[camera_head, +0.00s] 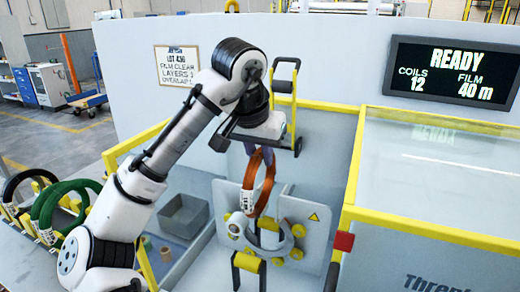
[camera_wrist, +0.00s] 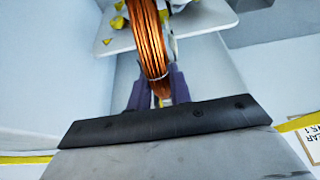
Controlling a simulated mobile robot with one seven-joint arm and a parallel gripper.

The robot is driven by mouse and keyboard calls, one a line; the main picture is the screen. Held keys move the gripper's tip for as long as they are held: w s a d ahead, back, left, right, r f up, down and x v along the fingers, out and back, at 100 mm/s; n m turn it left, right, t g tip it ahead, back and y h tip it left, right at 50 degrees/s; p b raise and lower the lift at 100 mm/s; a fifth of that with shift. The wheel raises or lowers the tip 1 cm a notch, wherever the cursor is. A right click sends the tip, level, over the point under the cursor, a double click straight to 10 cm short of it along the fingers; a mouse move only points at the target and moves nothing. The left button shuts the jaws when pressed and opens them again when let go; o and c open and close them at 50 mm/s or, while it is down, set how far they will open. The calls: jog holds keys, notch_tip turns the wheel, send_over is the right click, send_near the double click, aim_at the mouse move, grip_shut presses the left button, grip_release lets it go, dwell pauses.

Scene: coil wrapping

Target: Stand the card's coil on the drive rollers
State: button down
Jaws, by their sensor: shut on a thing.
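A copper-coloured coil (camera_head: 264,188) hangs upright from my gripper (camera_head: 255,150), which is shut on its top edge. In the wrist view the coil (camera_wrist: 148,40) sits between the purple fingers of the gripper (camera_wrist: 158,92). The coil's lower part is in front of the machine's plate, at the grey ring (camera_head: 258,236) with yellow rollers (camera_head: 279,262) around it. Whether the coil touches the rollers I cannot tell. The card (camera_head: 177,65) on the white panel reads LOT 430, film clear, layers and overlap lines; its small print is blurred.
Black and green coils (camera_head: 65,205) stand on a rack at the left. A grey bin (camera_head: 185,215) is left of the machine. Yellow-edged guards (camera_head: 352,165) flank the opening, with a red block (camera_head: 344,241) at right. The display (camera_head: 450,72) reads READY, coils 12, film 40 m.

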aim_at(260, 203)
jog(key=shift+f+b, duration=2.7)
jog(key=shift+f, duration=2.55)
jog(key=shift+f+b, duration=0.45)
jog(key=shift+f, duration=0.55)
jog(key=c, duration=1.2)
grip_release()
jog(key=shift+f, duration=0.1)
